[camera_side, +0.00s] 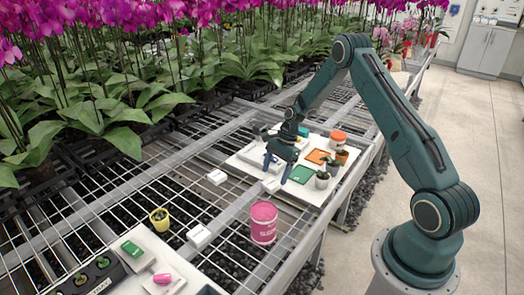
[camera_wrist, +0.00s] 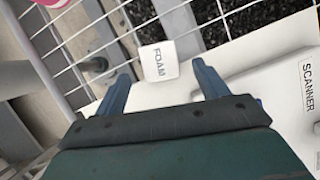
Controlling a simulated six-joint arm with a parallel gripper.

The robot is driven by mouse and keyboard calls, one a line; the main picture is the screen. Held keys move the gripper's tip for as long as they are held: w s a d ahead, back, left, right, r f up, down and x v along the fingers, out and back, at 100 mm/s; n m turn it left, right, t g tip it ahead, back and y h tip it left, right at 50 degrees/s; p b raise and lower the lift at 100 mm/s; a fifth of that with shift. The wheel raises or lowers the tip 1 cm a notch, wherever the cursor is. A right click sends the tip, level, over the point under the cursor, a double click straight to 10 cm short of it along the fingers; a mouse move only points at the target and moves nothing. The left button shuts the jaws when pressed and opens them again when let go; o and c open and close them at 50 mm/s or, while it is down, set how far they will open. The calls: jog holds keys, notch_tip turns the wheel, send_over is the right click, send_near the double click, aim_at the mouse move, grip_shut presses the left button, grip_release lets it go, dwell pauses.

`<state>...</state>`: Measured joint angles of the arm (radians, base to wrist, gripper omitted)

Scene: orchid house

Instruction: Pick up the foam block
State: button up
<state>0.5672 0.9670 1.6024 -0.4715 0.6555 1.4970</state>
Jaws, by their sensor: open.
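The foam block is a small white block lettered FOAM. In the wrist view the foam block (camera_wrist: 158,61) lies ahead between my two blue fingers, with a gap on each side. In the side view a small white block (camera_side: 270,185) by the board's near edge looks like the same one. My gripper (camera_side: 276,174) is open and empty, with its fingers pointing down close to that block. In the wrist view my gripper (camera_wrist: 160,70) shows both fingertips apart. I cannot tell how high the fingertips are above the block.
A white scanner (camera_wrist: 309,88) stands to the right in the wrist view. A pink tin (camera_side: 263,222) and other white blocks (camera_side: 199,237) are on the wire bench.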

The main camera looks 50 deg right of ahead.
aim_at(271, 182)
jog(key=shift+x, duration=1.7)
jog(key=c, duration=1)
